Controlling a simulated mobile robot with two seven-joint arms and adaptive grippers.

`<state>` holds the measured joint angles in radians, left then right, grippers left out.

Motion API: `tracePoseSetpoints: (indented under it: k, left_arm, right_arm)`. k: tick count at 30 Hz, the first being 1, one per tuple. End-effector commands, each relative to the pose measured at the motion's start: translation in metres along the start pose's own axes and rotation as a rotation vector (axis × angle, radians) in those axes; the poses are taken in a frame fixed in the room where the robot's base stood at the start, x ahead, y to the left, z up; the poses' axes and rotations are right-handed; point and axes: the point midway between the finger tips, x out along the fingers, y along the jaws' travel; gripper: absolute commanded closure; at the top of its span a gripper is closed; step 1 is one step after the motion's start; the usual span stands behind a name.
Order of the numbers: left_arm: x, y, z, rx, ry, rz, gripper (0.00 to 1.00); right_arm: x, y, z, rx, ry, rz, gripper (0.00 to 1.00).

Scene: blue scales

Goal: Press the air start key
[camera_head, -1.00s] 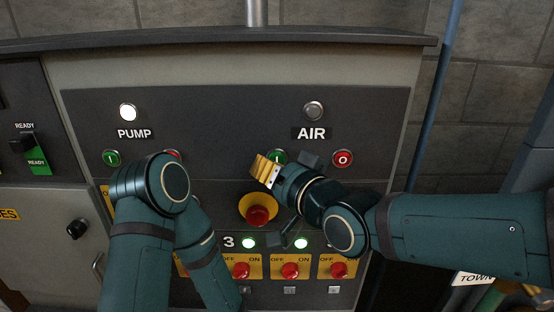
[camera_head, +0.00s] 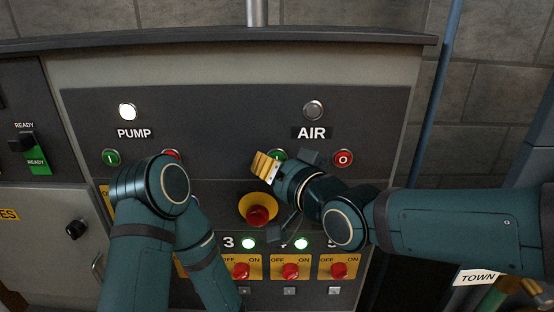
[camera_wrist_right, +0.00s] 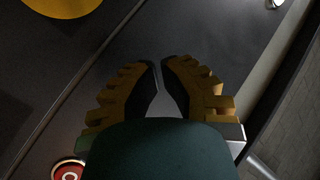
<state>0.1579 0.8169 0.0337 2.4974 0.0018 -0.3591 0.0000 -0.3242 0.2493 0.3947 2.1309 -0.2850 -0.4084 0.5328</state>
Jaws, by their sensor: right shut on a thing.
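The green air start key (camera_head: 277,154) is below the AIR label (camera_head: 311,133), partly covered by my right gripper. My right gripper (camera_head: 263,166) has yellow ribbed fingers and sits just in front of and below-left of that key; I cannot tell whether it touches. In the right wrist view its fingertips (camera_wrist_right: 160,66) are almost together, and what they hold cannot be made out. The red air stop key (camera_head: 343,158) is to the right and also shows in the wrist view (camera_wrist_right: 68,172). The round AIR lamp (camera_head: 313,110) is grey. My left gripper is out of sight.
A red mushroom button (camera_head: 257,215) on a yellow ring is just below my right gripper. Several red OFF/ON switches (camera_head: 290,270) are lower down. The PUMP lamp (camera_head: 127,111) is lit white. My left arm's bend stands before the panel's left part.

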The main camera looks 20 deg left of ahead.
Motion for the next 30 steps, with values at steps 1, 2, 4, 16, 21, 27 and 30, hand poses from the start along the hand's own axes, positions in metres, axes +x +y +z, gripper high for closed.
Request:
tracePoseSetpoints:
  k: [1,2,4,16,21,27,30]
  left_arm:
    - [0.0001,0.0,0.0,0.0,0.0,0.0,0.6]
    - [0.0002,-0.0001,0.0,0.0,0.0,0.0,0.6]
    - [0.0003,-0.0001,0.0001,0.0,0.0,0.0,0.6]
    - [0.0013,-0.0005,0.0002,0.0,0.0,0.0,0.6]
    - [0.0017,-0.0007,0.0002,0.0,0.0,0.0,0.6]
    - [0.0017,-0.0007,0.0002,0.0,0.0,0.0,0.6]
    - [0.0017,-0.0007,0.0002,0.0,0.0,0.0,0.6]
  right_arm:
    - [0.0002,0.0002,-0.0001,0.0,0.0,0.0,1.0]
    - [0.0004,0.0004,-0.0002,0.0,0.0,0.0,1.0]
    - [0.0009,0.0007,-0.0004,0.0,0.0,0.0,1.0]
    - [0.0043,0.0025,-0.0026,0.0,0.001,0.0,1.0]
    - [0.0058,0.0034,-0.0035,0.0,0.001,0.001,1.0]
    - [0.0062,0.0036,-0.0037,0.0,0.001,0.001,1.0]
    - [0.0062,0.0035,-0.0038,0.0,0.001,0.0,1.0]
